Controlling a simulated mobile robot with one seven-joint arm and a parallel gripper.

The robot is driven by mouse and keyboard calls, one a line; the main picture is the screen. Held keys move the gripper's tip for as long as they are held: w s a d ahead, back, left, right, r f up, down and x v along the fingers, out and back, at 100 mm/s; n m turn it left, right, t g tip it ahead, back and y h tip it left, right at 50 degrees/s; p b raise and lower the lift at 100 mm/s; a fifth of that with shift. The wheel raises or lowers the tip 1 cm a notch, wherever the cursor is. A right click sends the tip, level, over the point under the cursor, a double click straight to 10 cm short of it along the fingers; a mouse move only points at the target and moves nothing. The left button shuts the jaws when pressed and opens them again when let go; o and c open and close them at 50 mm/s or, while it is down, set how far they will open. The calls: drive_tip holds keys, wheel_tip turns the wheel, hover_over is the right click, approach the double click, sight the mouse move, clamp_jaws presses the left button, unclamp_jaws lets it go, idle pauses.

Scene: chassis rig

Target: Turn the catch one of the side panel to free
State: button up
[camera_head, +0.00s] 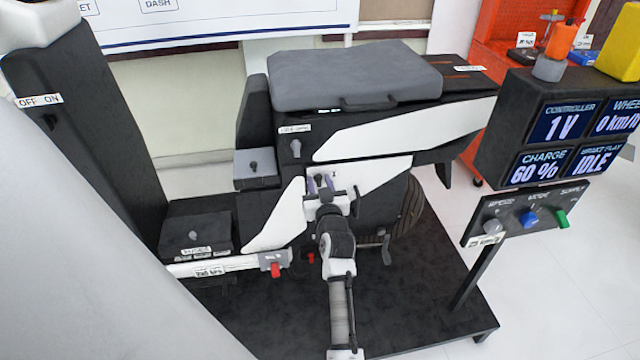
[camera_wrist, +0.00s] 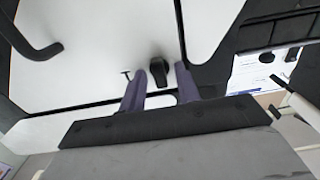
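The white side panel (camera_head: 285,220) is on the side of the black chassis, and it fills much of the wrist view (camera_wrist: 90,50). A small black catch (camera_wrist: 158,72) sticks out of it, with a thin dark mark to its left. My gripper (camera_head: 320,184) is at the panel, its two purple fingers apart. In the wrist view the fingertips of my gripper (camera_wrist: 160,80) stand on either side of the catch, with gaps visible, so they do not look closed on it. In the head view my gripper hides the catch.
A grey seat (camera_head: 355,75) tops the chassis. A display box (camera_head: 500,130) and a switch panel (camera_head: 475,238) on a post stand at the right. A white tube with a red end (camera_head: 275,268) lies low at the left. The black platform (camera_head: 420,310) is bare at the front right.

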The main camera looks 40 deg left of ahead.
drive_tip(key=c, duration=0.6)
clamp_jaws()
drive_tip(key=shift+m, duration=0.4)
drive_tip(key=m+p, duration=0.1)
drive_tip(key=m, duration=0.1)
drive_tip(key=shift+r+m, duration=0.1)
drive_tip(key=shift+m, duration=0.3)
drive_tip(key=m+p, duration=0.1)
drive_tip(key=m, duration=0.2)
drive_tip(key=shift+d+m+p, duration=0.1)
drive_tip(key=shift+m+p, duration=0.2)
drive_tip(key=shift+m, duration=0.1)
drive_tip(key=m+p, duration=0.2)
drive_tip(key=m, duration=0.4)
drive_tip(key=shift+w+p, duration=0.1)
drive_tip(key=shift+p, duration=0.3)
drive_tip(key=m+p, duration=0.1)
drive_tip(key=m, duration=0.3)
drive_tip(key=shift+f+p, duration=0.2)
drive_tip(key=shift+p, duration=0.1)
drive_tip(key=shift+m, duration=0.5)
